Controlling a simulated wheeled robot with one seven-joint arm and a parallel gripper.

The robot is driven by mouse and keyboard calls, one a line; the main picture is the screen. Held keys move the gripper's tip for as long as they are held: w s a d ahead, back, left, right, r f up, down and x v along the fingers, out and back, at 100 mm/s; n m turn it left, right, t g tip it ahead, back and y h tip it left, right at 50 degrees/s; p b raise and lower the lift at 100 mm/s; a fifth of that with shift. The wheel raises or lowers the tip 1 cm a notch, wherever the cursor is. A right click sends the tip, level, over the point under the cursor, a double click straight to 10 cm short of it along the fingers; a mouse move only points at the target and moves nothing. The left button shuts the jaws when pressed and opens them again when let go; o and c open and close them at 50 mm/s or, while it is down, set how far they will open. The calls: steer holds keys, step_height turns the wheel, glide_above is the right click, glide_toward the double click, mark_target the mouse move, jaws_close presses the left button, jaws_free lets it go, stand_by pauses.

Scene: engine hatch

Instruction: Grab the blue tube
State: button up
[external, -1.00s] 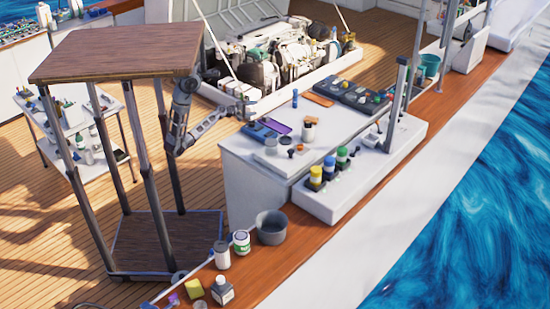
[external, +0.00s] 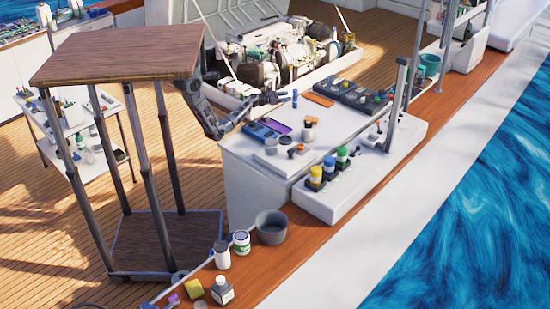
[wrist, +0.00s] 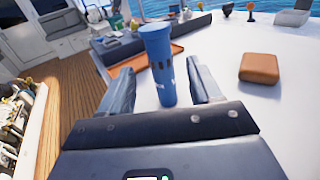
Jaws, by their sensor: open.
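The blue tube (wrist: 158,60) stands upright on the white counter in the wrist view. It also shows as a small blue upright in the external view (external: 295,98), near the counter's far left edge. My gripper (wrist: 160,76) is open, with one finger on each side of the tube in the wrist view. Gaps show between the tube and both fingers, and I cannot tell how deep the tube is between them. In the external view my gripper (external: 282,98) points right, at the tube.
A brown block (wrist: 260,68) sits right of the tube. An orange tray (external: 317,99) and a dark rack (external: 352,90) lie beyond it. A purple tray (external: 278,127) and small jars are nearer on the counter. The open engine hatch (external: 285,60) is behind.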

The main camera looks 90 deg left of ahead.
mark_target(295, 95)
steer(key=x, duration=0.6)
steer(key=shift+w+f, duration=0.1)
steer(key=shift+w, duration=0.1)
steer(key=shift+c, duration=0.4)
steer(key=c, duration=1)
steer(key=shift+c, duration=0.5)
